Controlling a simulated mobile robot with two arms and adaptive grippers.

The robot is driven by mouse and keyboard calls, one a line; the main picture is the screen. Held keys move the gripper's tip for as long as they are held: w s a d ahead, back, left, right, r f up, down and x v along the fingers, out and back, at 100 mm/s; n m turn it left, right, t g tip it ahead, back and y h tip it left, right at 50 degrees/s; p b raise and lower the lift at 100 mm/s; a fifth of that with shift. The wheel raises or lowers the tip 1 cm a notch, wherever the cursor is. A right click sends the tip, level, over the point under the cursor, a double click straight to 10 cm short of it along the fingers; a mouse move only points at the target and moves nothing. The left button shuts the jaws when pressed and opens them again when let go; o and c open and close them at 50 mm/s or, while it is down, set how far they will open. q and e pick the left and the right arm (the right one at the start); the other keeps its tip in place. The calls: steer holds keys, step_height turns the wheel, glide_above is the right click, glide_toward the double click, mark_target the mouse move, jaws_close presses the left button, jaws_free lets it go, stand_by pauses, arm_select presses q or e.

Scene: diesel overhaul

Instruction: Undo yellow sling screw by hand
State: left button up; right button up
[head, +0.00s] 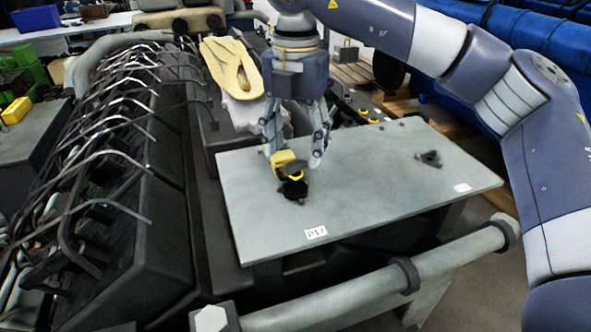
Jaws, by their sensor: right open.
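My right gripper (294,158) points down over the grey plate (370,195), its two fingers apart. Between and just below the fingertips is a small black screw knob (294,169) with yellow parts (282,158) beside it, on a dark base (293,190) on the plate. The left finger is close to the yellow part; I cannot tell if they touch. The right finger stands apart from the knob. My left gripper is not in view.
A dark three-armed part (430,159) lies on the plate's right side. A "P17" label (316,233) is near its front edge. Curved metal pipes (120,125) rise along the engine at left. A thick grey pipe (380,285) crosses in front. The plate's middle is clear.

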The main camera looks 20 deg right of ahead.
mark_target(295, 163)
steer(key=m+b, duration=0.2)
steer(key=m, duration=0.3)
steer(key=shift+f+m, duration=0.1)
steer(key=shift+m, duration=0.3)
step_height(295, 163, down, 5)
steer(key=b, duration=0.4)
jaws_close()
